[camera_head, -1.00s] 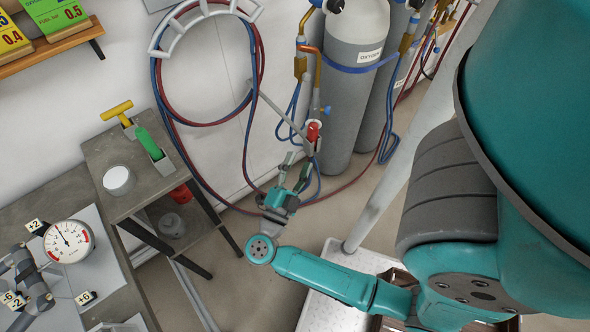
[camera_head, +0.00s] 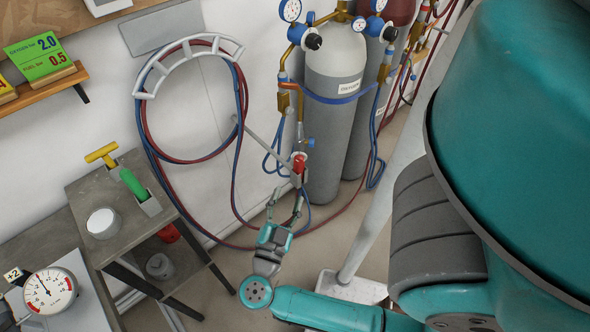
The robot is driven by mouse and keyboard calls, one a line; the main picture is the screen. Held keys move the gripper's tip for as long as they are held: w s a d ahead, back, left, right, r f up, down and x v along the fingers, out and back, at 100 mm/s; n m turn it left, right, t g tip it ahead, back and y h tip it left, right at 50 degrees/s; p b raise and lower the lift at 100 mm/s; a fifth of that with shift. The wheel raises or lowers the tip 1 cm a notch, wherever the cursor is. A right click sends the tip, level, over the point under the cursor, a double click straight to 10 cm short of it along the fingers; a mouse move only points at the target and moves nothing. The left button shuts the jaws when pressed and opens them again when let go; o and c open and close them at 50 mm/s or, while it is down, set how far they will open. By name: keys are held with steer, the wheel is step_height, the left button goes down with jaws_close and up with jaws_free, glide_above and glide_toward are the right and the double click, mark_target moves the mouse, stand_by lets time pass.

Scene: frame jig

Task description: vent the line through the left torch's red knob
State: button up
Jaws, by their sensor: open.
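A red knob (camera_head: 299,164) shows on the torch that hangs in front of the oxygen cylinder, at the picture's middle. A small blue knob (camera_head: 310,143) sits just above and right of it. A thin grey tube (camera_head: 264,147) of the torch slants up and left from the red knob. Only this one torch can be made out. My gripper (camera_head: 285,203) is open and empty, its fingers pointing up toward the red knob from below. The fingertips appear apart from the knob; the depth between them is hard to tell.
A grey oxygen cylinder (camera_head: 333,105) stands right behind the torch. Red and blue hoses (camera_head: 152,148) hang from a wall rack and loop low near my gripper. A small side table (camera_head: 97,192) and a dial gauge (camera_head: 50,290) are at left. A grey pole (camera_head: 368,225) rises at right.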

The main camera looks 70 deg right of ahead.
mark_target(298, 162)
steer(key=n, duration=0.2)
steer(key=r+n+t+y, duration=0.1)
steer(key=n, duration=0.1)
steer(key=r+n, duration=0.1)
steer(key=n, duration=0.1)
steer(key=shift+s+d+t+y, duration=0.15)
steer(key=shift+s+t+y, duration=0.15)
steer(key=shift+w+d, duration=0.15)
steer(key=shift+d, duration=1.6)
steer(key=shift+w+d, duration=0.15)
steer(key=shift+d, duration=1.6)
steer(key=shift+w+d, duration=0.15)
steer(key=shift+d, duration=1.6)
jaws_close()
